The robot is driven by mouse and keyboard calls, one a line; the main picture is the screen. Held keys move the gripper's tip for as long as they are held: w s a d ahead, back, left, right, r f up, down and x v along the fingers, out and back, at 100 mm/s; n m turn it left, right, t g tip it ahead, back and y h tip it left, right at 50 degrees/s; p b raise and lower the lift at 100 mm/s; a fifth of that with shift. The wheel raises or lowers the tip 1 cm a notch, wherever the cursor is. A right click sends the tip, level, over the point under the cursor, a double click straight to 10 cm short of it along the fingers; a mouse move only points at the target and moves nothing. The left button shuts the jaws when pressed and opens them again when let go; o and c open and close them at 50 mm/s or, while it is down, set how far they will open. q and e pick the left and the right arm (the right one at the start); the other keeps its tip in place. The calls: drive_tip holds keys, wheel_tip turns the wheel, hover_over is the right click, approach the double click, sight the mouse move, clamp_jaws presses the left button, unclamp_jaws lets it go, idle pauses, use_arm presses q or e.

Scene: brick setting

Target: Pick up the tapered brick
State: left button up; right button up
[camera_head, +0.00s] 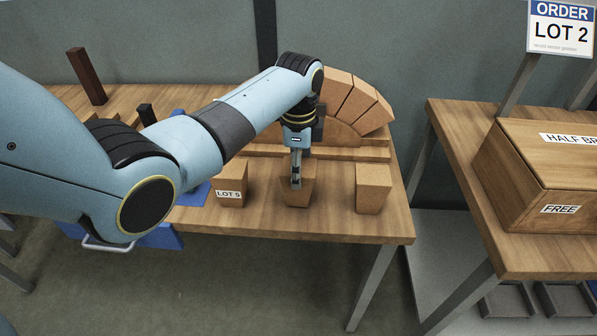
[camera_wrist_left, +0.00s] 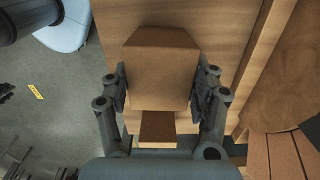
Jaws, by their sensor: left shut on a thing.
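Three tan tapered bricks stand in a row near the front of the wooden table (camera_head: 330,222) in the head view. The left one (camera_head: 231,183) has a label that reads LOT 5. The right one (camera_head: 373,190) stands free. My left gripper (camera_head: 296,183) comes from above and is shut on the middle tapered brick (camera_head: 298,198). In the left wrist view this brick (camera_wrist_left: 160,72) sits between the two fingers (camera_wrist_left: 160,88), one on each side. Whether its underside is clear of the table is hard to tell. My right gripper is not seen.
An arch of bricks (camera_head: 365,110) stands behind the row, with wooden strips in front. A dark upright block (camera_head: 86,76) is at back left. A side table at right holds a wooden box (camera_head: 540,180) marked HALF BR and FREE. A sign (camera_head: 561,25) reads ORDER LOT 2.

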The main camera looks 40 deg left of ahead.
use_arm(q)
drive_tip(key=r, duration=0.4)
drive_tip(key=shift+d, duration=0.4)
drive_tip(key=s+d+r+n, duration=0.2)
drive_tip(key=d+r+n, duration=0.3)
drive_tip(key=d+n, duration=0.7)
drive_tip(key=a+n+p, duration=0.1)
drive_tip(key=a+n, duration=0.2)
drive_tip(key=n, duration=0.5)
drive_tip(key=w+a+n+p, duration=0.1)
drive_tip(key=a+n, duration=0.2)
drive_tip(key=n, duration=0.4)
drive_tip(key=a+n, duration=0.2)
drive_tip(key=n, duration=0.6)
drive_tip(key=shift+w+a+f+n+p, duration=0.3)
drive_tip(key=shift+w+a+p, duration=0.1)
drive_tip(key=a, duration=0.1)
drive_tip(key=a+r+n+p, duration=0.1)
drive_tip(key=a, duration=0.1)
drive_tip(key=shift+a, duration=0.3)
drive_tip(key=shift+w+a+f, duration=0.1)
drive_tip(key=shift+a+f, duration=0.15)
drive_tip(key=shift+f, duration=0.1)
wheel_tip(320, 180, down, 9)
drive_tip(key=shift+d+f, duration=0.1)
